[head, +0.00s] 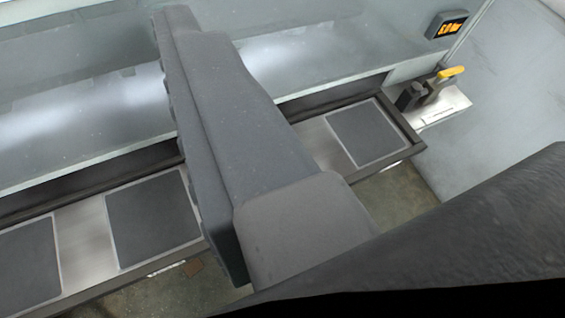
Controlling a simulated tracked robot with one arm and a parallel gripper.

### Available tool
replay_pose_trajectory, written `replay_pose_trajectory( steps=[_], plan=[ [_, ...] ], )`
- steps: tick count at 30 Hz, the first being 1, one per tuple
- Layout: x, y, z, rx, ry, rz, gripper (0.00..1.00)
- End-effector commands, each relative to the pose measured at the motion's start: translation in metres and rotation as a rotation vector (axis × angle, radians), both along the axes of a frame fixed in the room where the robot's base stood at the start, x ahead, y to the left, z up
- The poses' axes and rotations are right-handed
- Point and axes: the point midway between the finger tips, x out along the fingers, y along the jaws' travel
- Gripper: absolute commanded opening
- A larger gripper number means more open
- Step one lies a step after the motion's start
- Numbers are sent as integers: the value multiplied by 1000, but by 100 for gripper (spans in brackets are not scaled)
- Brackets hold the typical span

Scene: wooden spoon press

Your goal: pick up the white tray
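I cannot make out a white tray in the head view. What seems to be my gripper (195,140) is a long dark grey body that crosses the middle of the view. It lies over the picture of a dark-edged ledge and hides part of it. Its fingertips are not shown, so I cannot tell whether it is open or shut or holds anything.
The ledge (85,240) runs along a pale grey machine (80,100) and carries several dark square pads with pale rims, one being the right pad (367,134). A yellow-topped lever (450,73) and a small orange-lit display (448,26) are at upper right.

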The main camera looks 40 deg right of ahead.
Motion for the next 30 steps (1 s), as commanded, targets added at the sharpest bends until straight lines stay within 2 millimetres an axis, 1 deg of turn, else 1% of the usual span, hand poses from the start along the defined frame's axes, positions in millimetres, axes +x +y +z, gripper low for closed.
replay_pose_trajectory(
  steps=[1, 2, 4, 5, 6, 8, 9, 11, 12, 13, 14, 15, 18, 19, 21, 25, 28, 30],
  plan=[
    [15, -17, -16, -8, 26, -28, 53],
    [25, -29, -28, -17, 42, -45, 53],
    [49, -62, -60, -44, 75, -85, 53],
    [59, -77, -78, -56, 97, -99, 53],
    [72, -98, -103, -73, 120, -116, 53],
    [87, -127, -141, -98, 156, -132, 53],
    [94, -144, -170, -110, 183, -134, 53],
    [101, -165, -208, -124, 213, -130, 53],
    [104, -177, -237, -125, 234, -121, 53],
    [105, -185, -255, -127, 246, -112, 53],
    [105, -190, -273, -125, 253, -101, 53],
    [103, -196, -299, -115, 269, -84, 53],
    [97, -202, -347, -85, 281, -37, 53],
    [95, -201, -361, -71, 286, -22, 53],
    [90, -199, -381, -44, 279, 5, 53],
    [82, -191, -405, -2, 269, 45, 53],
    [81, -188, -414, 14, 264, 59, 53],
    [85, -187, -417, 16, 260, 63, 53]
  ],
)
